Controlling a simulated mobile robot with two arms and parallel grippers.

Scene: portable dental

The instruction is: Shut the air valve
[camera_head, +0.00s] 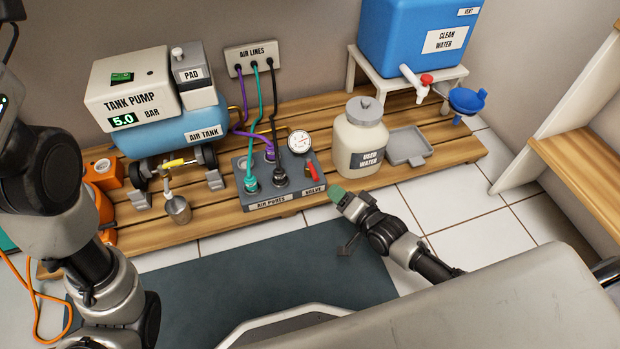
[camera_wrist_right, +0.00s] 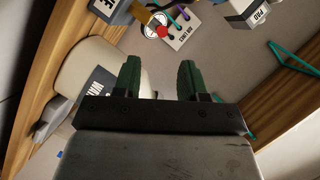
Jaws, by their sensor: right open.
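In the right wrist view a red part (camera_wrist_right: 162,31), apparently this handle, shows in front of the gauge, beyond the fingers. My right gripper (camera_head: 338,195) is just to the right of and in front of the block's VALVE end. Its green fingers (camera_wrist_right: 158,78) are apart with nothing between them, and it appears not to touch the handle. My left arm stands at the left; its gripper does not show.
A round gauge (camera_head: 299,142) stands behind the valve, with teal, purple and black hoses to its left. The used water jar (camera_head: 358,135) is close on the right, beside a grey tray (camera_head: 408,147). A dark mat (camera_head: 240,270) lies in front of the wooden platform.

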